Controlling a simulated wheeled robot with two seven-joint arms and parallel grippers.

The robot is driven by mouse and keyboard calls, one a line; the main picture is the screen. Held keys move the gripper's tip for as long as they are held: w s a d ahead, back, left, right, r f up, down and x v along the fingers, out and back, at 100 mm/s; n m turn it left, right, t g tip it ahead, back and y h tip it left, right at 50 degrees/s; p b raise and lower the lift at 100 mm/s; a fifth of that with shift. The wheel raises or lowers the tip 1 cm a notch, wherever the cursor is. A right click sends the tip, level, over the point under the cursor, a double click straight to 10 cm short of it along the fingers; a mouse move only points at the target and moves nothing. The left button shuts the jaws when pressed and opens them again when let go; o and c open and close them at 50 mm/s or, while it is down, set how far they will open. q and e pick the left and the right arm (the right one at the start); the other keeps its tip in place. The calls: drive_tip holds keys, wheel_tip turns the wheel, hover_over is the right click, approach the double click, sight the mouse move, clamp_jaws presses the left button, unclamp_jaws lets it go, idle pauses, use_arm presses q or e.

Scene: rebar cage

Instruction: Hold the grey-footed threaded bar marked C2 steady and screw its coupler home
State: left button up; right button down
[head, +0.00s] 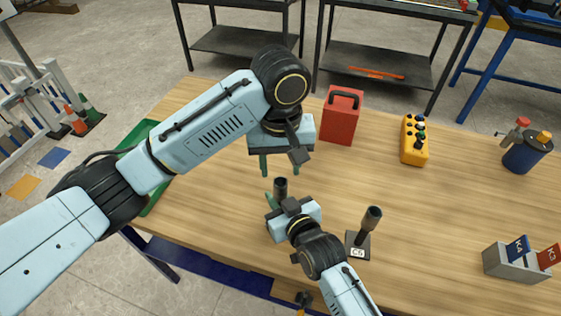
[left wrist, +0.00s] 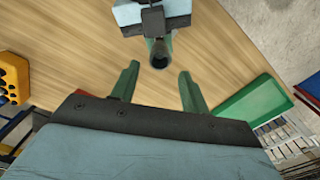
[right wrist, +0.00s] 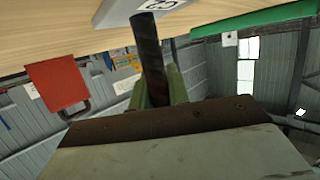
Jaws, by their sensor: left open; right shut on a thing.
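An upright dark bar with an open dark coupler (head: 280,185) on its top stands near the middle of the table; the coupler also shows end-on in the left wrist view (left wrist: 160,61). In the right wrist view the dark bar (right wrist: 150,50) runs to a grey foot (right wrist: 112,10) with a white label, inverted and partly cut off, so I cannot read it surely. My right gripper (head: 273,200) is shut on this bar, below the coupler. My left gripper (left wrist: 158,90) is open and empty, above the coupler, with its green fingers pointing down. The threads are not visible.
A second footed bar (head: 367,225), marked C5, stands just right of my right gripper. A red box (head: 341,119), yellow button box (head: 414,140), blue can (head: 525,155) and grey card holder (head: 510,264) stand farther off. A green tray (head: 137,135) lies left, partly behind my left arm.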

sight(281, 188)
use_arm(q)
drive_tip(key=shift+f, duration=0.1)
drive_tip(key=shift+f, duration=3.95)
drive_tip(key=shift+c, duration=0.2)
drive_tip(key=c, duration=0.9)
drive_tip(key=o, duration=1.1)
drive_tip(key=shift+c, duration=0.2)
drive_tip(key=shift+r, duration=2.3)
